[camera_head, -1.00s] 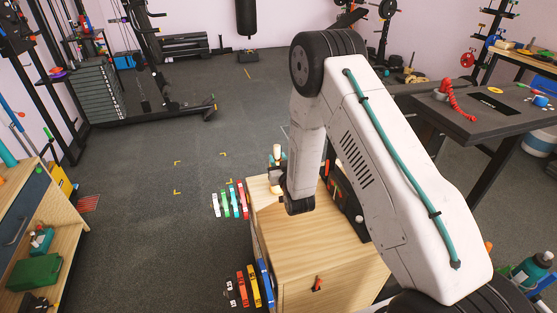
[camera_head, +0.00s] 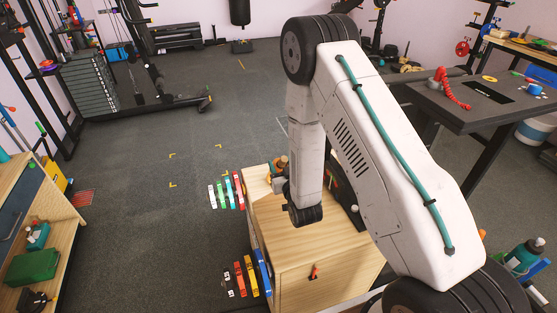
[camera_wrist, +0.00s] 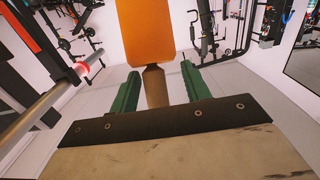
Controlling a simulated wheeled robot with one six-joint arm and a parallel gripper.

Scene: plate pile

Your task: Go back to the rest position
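In the wrist view, my gripper (camera_wrist: 158,70) has its two green fingers apart. An orange panel with a brown post (camera_wrist: 155,85) under it shows between and beyond them; neither finger visibly closes on it, and I cannot tell how far off it is. In the head view, my white arm reaches over the wooden cabinet (camera_head: 325,245) with its wrist low near the top's far left edge. The fingers are largely hidden there. A small brown rounded thing (camera_head: 281,162) shows beside the wrist; I cannot tell what it is.
Several coloured plates stand in a row (camera_head: 226,191) left of the cabinet, with more nearer (camera_head: 247,276). A dark table (camera_head: 490,105) is at right, a wooden shelf unit (camera_head: 60,240) at left. The grey floor (camera_head: 150,230) between is clear.

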